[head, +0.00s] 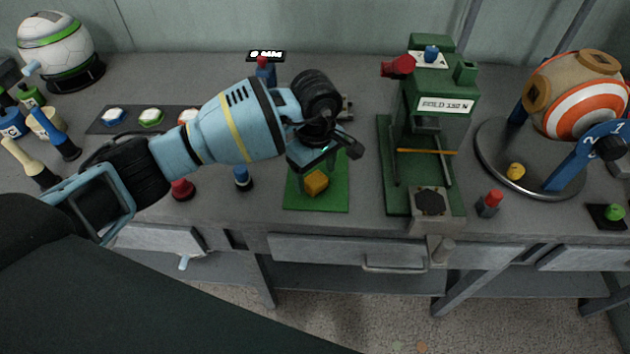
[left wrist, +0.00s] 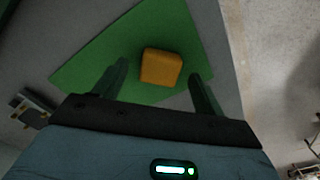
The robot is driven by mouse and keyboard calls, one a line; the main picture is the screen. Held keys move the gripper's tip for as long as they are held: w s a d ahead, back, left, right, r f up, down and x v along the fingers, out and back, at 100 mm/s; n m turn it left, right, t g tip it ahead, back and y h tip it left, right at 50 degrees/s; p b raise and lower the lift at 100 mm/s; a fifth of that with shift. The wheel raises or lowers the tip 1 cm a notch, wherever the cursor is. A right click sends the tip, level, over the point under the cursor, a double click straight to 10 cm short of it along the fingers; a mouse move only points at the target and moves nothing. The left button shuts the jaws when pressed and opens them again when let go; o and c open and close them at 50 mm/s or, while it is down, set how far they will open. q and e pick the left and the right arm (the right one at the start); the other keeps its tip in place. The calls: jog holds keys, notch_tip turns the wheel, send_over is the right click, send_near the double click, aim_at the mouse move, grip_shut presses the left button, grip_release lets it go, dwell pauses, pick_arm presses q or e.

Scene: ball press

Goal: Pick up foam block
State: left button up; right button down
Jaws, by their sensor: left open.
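The foam block (head: 316,182) is a small orange-yellow cube with rounded edges. It lies on a green mat (head: 325,200) on the workbench. In the left wrist view the foam block (left wrist: 161,67) sits ahead of and between the two fingertips, over the green mat (left wrist: 95,68). My left gripper (head: 342,152) is open and empty, just above the block and near it in the head view. Its fingers also show in the left wrist view (left wrist: 158,82), spread on both sides and not touching the block. My right gripper is not in view.
A green press (head: 430,125) with a force sign stands right of the mat. Red (head: 182,189) and blue (head: 243,178) knobbed pieces stand left of it. A striped ball (head: 585,95) on a round stand is at far right. The bench front edge is close to the mat.

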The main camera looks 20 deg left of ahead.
pick_arm(q)
notch_tip(320, 180, down, 2)
jog(key=shift+f, duration=0.1)
jog(key=c, duration=1.1)
jog(key=shift+r, duration=0.65)
notch_tip(320, 180, up, 2)
jog(key=shift+r, duration=0.25)
jog(key=s, duration=0.5)
jog(key=s+a+r, duration=0.1)
jog(key=s, duration=1)
jog(key=shift+a+r+b, duration=0.2)
jog(key=shift+a+b, duration=0.15)
jog(key=shift+a, duration=0.05)
